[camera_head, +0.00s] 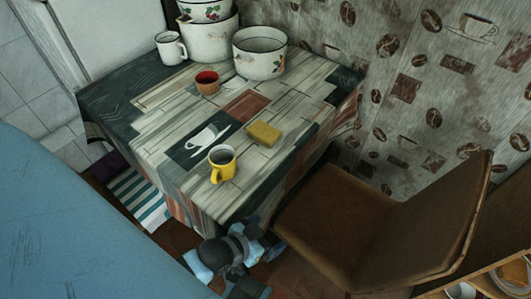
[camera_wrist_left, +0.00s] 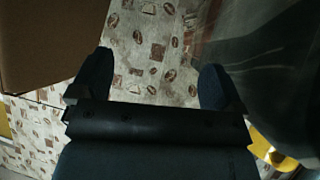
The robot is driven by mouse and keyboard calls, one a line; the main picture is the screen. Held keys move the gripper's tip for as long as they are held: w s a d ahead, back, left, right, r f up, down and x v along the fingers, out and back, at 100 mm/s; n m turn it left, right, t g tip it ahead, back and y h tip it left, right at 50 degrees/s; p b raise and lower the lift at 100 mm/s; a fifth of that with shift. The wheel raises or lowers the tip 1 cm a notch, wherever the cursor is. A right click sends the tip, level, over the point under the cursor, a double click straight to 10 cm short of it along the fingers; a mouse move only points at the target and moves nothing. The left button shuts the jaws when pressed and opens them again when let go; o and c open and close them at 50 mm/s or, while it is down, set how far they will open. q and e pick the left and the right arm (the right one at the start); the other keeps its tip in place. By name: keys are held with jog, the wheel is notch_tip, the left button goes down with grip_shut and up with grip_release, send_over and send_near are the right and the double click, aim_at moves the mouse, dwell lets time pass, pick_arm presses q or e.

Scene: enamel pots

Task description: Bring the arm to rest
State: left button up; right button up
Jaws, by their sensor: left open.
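My left gripper (camera_head: 264,270) is low beside the front corner of the table (camera_head: 196,212), just left of the brown chair (camera_head: 345,225) in the head view. In the left wrist view its two dark fingers (camera_wrist_left: 157,75) stand wide apart with nothing between them, only patterned wallpaper behind. The gripper is open and empty. My right gripper is in neither view.
On the table stand a yellow mug (camera_head: 222,165), a yellow sponge (camera_head: 263,133), a red-brown cup (camera_head: 208,83), a white mug (camera_head: 171,48) and enamel pots (camera_head: 260,55). The chair and table edge are close to the gripper. A wooden shelf (camera_head: 485,262) is at right.

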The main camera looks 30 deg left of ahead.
pick_arm(q)
notch_tip(320, 180, up, 15)
jog(key=a+p, duration=0.1)
jog(key=p, duration=1.9)
jog(key=shift+s+a, duration=0.25)
jog(key=shift+s, duration=0.2)
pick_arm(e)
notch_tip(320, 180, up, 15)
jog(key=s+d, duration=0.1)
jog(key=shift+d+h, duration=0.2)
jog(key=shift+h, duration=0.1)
pick_arm(q)
jog(key=shift+d+r, duration=0.15)
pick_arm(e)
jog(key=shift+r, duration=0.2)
